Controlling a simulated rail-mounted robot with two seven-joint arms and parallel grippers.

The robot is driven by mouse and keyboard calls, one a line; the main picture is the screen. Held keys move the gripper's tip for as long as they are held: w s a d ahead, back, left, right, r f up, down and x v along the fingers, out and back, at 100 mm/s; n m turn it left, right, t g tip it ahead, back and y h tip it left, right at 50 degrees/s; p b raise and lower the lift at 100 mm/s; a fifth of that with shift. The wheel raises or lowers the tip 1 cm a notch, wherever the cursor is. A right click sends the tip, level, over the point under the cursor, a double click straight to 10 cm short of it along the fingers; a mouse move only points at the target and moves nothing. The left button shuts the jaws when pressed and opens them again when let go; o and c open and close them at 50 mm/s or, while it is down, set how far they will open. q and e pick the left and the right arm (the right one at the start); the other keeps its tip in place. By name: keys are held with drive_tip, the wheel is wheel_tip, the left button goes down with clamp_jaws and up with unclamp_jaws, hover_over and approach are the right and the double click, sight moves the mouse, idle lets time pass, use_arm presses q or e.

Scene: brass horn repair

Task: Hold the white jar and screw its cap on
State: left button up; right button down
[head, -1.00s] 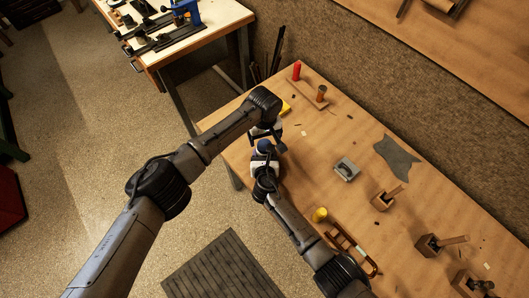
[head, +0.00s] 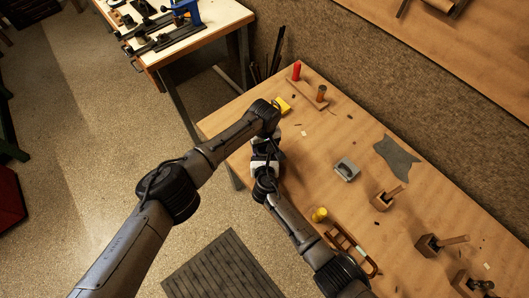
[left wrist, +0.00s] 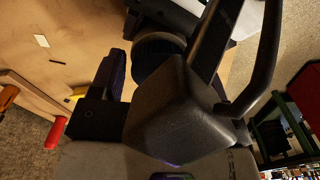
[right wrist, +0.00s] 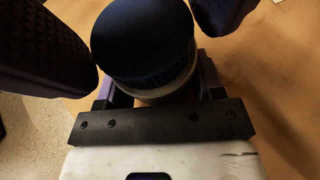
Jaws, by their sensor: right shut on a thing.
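The white jar (right wrist: 168,95) is in my right gripper (right wrist: 162,88), which is shut on it; only a pale band of the jar shows in the right wrist view. The dark blue cap (right wrist: 145,40) sits on top of the jar; how far it is threaded cannot be told. My left gripper (head: 266,147) is over the cap in the head view and hides it. Its fingers are open on both sides of the cap, with a gap showing in the right wrist view. The cap (left wrist: 155,58) is partly hidden behind a dark gripper part in the left wrist view.
The bench carries a grey metal block (head: 346,169), a grey cloth (head: 397,158), a yellow piece (head: 283,105), a yellow round thing (head: 319,214) and wooden tools to the right. A red-handled tool (head: 296,71) stands at the back. Both grippers are near the bench's left edge.

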use_arm(q)
drive_tip(key=c, duration=0.7)
drive_tip(key=shift+m, duration=1.7)
drive_tip(key=shift+c, duration=0.3)
drive_tip(key=o, duration=1)
drive_tip(key=shift+r, duration=2.25)
drive_tip(key=o, duration=0.4)
drive_tip(key=shift+r, duration=0.15)
